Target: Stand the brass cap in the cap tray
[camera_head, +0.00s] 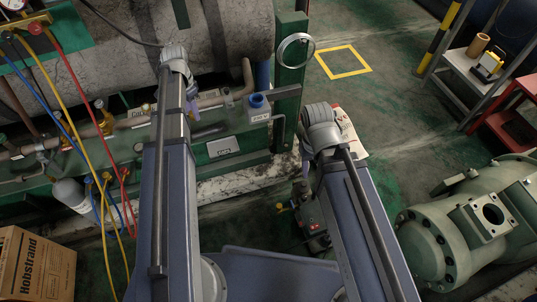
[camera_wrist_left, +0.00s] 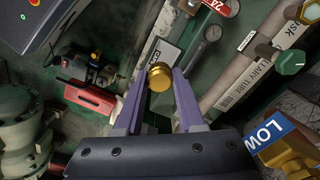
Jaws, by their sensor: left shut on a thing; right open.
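The brass cap (camera_wrist_left: 160,76) is a round, gold-coloured piece held between the purple fingertips of my left gripper (camera_wrist_left: 160,84) in the left wrist view. In the head view my left gripper (camera_head: 192,103) is over the green bench by the pipe, and its arm hides the cap. A tray with a white label (camera_head: 223,146), which seems to be the cap tray, lies to the lower right of that gripper. In the wrist view a labelled dark plate (camera_wrist_left: 164,56) shows just behind the cap. My right gripper (camera_head: 305,160) is open and mostly hidden by its arm.
A pipe (camera_head: 110,128) with valves runs along the bench. Red, yellow and blue hoses hang at the left. A cardboard box (camera_head: 35,265) and a green compressor (camera_head: 470,220) stand on the floor.

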